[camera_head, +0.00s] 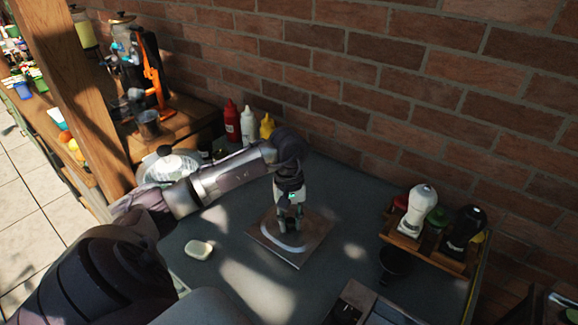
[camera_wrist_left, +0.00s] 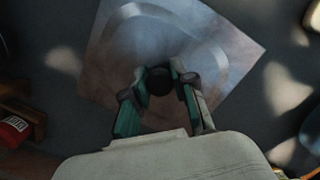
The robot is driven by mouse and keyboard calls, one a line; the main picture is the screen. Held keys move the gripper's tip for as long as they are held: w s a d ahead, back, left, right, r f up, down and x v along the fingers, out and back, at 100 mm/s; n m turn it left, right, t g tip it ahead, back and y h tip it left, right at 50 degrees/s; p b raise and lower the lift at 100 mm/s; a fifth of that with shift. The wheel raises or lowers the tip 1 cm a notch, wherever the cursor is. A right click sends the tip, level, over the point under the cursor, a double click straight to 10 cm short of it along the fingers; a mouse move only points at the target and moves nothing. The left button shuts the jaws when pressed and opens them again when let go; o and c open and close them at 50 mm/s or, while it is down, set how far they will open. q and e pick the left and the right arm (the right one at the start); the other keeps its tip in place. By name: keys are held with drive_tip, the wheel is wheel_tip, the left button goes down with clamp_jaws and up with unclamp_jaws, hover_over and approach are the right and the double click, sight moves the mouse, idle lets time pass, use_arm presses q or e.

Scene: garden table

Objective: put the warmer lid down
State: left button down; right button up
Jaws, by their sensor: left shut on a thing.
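The warmer lid (camera_head: 312,234) is a square metal plate with a round raised ring and a dark knob in its middle. It lies flat over the grey tabletop (camera_head: 350,195), near the middle of the head view. I cannot tell whether it touches the table. My left gripper (camera_head: 290,226) points down at the lid's centre and is shut on its knob. The wrist view shows the left fingers (camera_wrist_left: 160,80) on either side of the dark knob, with the lid (camera_wrist_left: 215,55) spread out beyond them. My right gripper is in neither view.
A wooden caddy (camera_head: 432,254) with shakers stands at the right, with a black cup (camera_head: 393,266) beside it. Red (camera_head: 231,122), white (camera_head: 247,126) and yellow (camera_head: 267,127) bottles stand by the brick wall. A small pale block (camera_head: 199,250) lies left of the lid.

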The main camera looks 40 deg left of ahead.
sight(289, 232)
use_arm(q)
drive_tip(key=shift+a+f, duration=0.2)
drive_tip(key=shift+a, duration=0.05)
drive_tip(key=shift+f+p, duration=0.3)
wheel_tip(289, 232, down, 2)
drive_tip(key=shift+f+p, duration=0.2)
drive_tip(key=shift+p, duration=0.4)
drive_tip(key=shift+f, duration=0.65)
drive_tip(key=c, duration=1.4)
unclamp_jaws()
drive_tip(key=o, duration=0.5)
drive_tip(key=shift+c, duration=0.2)
